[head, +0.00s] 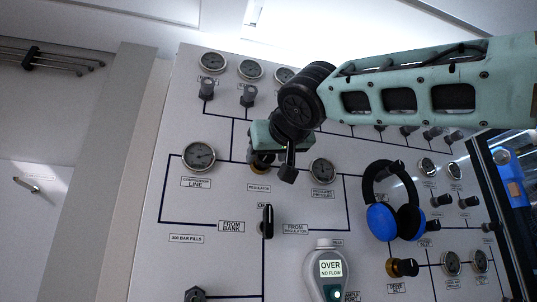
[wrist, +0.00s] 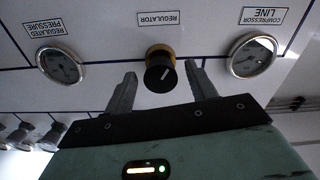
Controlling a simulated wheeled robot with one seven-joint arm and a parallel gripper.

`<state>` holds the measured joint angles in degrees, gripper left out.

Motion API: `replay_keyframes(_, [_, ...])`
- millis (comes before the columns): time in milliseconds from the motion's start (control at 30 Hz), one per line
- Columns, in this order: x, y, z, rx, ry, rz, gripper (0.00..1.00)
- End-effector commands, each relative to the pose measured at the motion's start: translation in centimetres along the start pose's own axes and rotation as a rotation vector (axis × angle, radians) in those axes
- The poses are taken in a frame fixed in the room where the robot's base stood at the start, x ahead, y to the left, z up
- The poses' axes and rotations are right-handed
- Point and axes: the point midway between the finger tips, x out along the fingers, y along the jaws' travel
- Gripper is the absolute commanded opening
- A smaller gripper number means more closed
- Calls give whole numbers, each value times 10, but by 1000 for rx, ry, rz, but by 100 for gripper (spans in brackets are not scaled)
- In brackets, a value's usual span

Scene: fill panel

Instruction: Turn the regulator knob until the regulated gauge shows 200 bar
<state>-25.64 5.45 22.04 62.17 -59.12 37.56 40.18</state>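The regulator knob (wrist: 159,72) is black with a white pointer line and a brass collar, under the REGULATOR label in the upside-down wrist view. My gripper (wrist: 161,78) is open, with one finger on each side of the knob and visible gaps between. The regulated pressure gauge (head: 322,172) is right of the knob in the head view. It also shows at the left of the wrist view (wrist: 61,63). Its reading is too small to tell.
The compressor line gauge (head: 199,156) is left of the knob in the head view. A black lever (head: 267,221) stands below it. Blue ear defenders (head: 394,208) hang at the right.

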Motion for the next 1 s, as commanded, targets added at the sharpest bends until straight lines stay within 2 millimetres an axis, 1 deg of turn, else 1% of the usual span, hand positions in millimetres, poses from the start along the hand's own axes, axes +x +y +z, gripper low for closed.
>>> replay_keyframes(233, [-1, 0, 0, 1, 1, 0, 56])
replay_keyframes(367, [-11, 0, 0, 2, 2, 0, 56])
replay_keyframes(467, [-28, 0, 2, 1, 4, 0, 56])
replay_keyframes(800, [-107, 0, 2, 1, 4, 0, 56])
replay_keyframes(1000, [-148, 0, 2, 0, 3, -1, 56])
